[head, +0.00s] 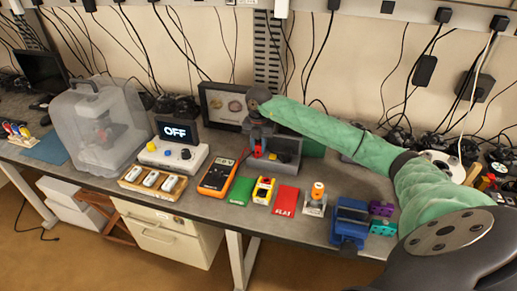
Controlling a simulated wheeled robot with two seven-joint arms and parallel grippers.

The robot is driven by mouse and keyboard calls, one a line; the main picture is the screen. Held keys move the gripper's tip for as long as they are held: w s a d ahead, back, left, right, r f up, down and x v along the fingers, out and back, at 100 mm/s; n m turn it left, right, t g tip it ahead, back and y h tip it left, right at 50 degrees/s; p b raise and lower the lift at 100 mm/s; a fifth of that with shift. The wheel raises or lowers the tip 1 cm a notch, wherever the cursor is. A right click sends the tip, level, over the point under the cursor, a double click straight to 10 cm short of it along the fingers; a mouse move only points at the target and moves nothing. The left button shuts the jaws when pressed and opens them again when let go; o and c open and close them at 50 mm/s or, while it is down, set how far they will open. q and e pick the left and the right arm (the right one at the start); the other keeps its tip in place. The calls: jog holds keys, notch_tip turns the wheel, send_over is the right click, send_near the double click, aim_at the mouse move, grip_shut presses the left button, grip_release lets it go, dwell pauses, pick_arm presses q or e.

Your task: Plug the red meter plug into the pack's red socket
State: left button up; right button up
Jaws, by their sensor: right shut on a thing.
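My right gripper (258,143) points down at the middle of the table. It is shut on a small red piece (257,153), which looks like the red meter plug. The orange multimeter (216,177) lies to the left and nearer the front, with a dark lead by its right side. A dark grey box (289,151) stands right behind and beside the gripper, with a small red spot near its front. It may be the pack; its red socket is too small to make out. I cannot tell whether the plug touches it. My left gripper is not in view.
A green card (241,191), a yellow block (263,191) and a red card (286,200) lie along the front. A blue vise (350,222) stands at the right. A device reading OFF (177,145) and a clear case (96,125) stand at the left.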

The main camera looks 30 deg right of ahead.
aim_at(259, 144)
jog(key=shift+r+p, duration=0.4)
jog(key=shift+r, duration=0.85)
dwell(0.6)
jog(key=shift+r+p, duration=0.4)
jog(key=shift+r, duration=1.2)
